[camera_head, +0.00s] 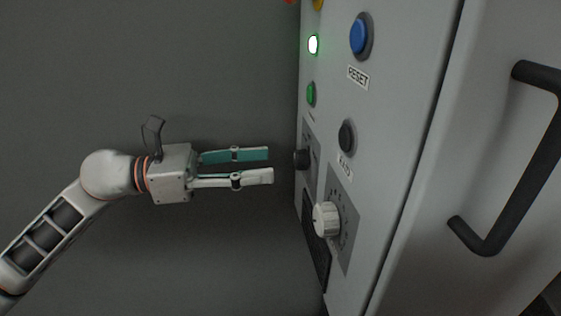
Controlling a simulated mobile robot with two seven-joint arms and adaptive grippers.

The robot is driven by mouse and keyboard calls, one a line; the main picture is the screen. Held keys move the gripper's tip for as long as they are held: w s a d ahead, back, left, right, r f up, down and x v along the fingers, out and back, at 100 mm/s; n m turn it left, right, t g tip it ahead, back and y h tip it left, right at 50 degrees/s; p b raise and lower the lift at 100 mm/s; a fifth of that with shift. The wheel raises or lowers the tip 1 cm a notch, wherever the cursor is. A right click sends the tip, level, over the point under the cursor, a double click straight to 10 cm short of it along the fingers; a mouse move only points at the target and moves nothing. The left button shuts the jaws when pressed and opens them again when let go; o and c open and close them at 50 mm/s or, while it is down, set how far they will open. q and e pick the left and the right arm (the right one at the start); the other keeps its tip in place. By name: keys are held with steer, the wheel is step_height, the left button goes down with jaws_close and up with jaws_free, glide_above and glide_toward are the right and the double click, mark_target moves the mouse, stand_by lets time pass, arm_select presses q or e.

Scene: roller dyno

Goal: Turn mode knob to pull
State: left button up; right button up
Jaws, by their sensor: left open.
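A small black knob (302,159) sits on a dark plate at the left edge of the grey panel; it may be the mode knob, but its label is too small to read. A larger silver knob (326,219) with a ring of marks sits below it to the right. My left gripper (271,165) is open and empty, its two fingers pointing right toward the black knob. A short gap shows between the fingertips and that knob. My right gripper is not in view.
The grey control panel (402,110) carries a blue RESET button (360,36), a lit indicator (313,44), a green button (311,94) and a black button (347,137). A black handle (517,165) juts out at right. The space left of the panel is free.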

arm_select(q)
steer(key=a, duration=0.2)
steer(key=s+a, duration=0.1)
steer(key=a, duration=0.2)
steer(key=shift+s+a, duration=0.1)
steer(key=shift+a, duration=0.15)
